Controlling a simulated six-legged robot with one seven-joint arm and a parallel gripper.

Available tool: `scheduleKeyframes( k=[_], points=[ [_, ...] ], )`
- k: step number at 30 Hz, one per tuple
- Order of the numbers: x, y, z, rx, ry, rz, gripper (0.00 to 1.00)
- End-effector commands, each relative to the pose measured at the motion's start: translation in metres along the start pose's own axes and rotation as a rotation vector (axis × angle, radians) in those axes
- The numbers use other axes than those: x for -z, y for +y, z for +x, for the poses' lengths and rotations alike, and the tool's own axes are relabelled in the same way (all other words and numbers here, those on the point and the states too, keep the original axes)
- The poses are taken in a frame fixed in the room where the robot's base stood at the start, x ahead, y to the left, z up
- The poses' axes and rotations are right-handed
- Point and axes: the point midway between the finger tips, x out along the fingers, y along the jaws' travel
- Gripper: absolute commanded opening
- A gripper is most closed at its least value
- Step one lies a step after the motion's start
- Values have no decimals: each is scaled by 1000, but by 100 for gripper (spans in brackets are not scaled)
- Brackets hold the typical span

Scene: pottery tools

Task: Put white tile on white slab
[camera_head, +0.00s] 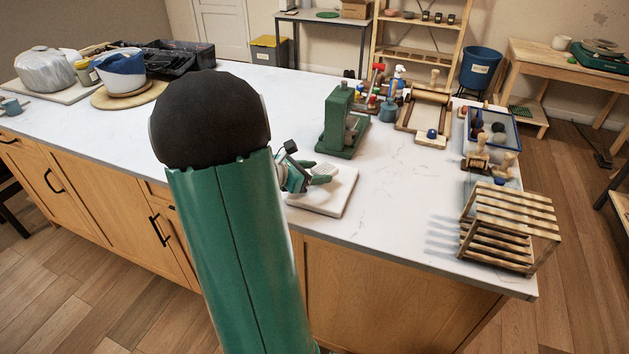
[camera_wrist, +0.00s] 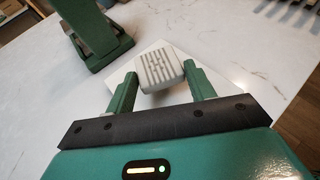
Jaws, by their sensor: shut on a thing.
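The white tile (camera_wrist: 160,67), a small grooved block, is between the two green fingers of my gripper (camera_wrist: 159,71) in the wrist view. My gripper is shut on it. The white slab (camera_wrist: 150,103) lies beneath the tile and fingers, and its corner shows to the left of the tile. In the head view the slab (camera_head: 337,192) lies on the counter, with my gripper (camera_head: 322,177) over it. My arm hides the slab's left part. The tile cannot be made out in the head view. I cannot tell whether the tile touches the slab.
A green press-like tool (camera_head: 343,125) stands just behind the slab. A wooden slatted rack (camera_head: 510,225) stands at the counter's front right corner. Several tools and a blue-rimmed tray (camera_head: 511,150) are at the back right. The counter between slab and rack is clear.

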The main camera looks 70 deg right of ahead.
Motion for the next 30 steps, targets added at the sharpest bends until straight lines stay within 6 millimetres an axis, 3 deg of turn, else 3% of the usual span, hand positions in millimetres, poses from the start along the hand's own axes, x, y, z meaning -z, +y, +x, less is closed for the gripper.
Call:
scheduleKeyframes(
  k=[6,17,18,21,30],
  points=[
    [28,0,12,2,1,-2,30],
    [32,1,13,0,0,-2,30],
    [32,1,13,0,1,-1,58],
    [31,1,13,0,1,-1,76],
    [30,1,13,0,0,0,76]
  ],
)
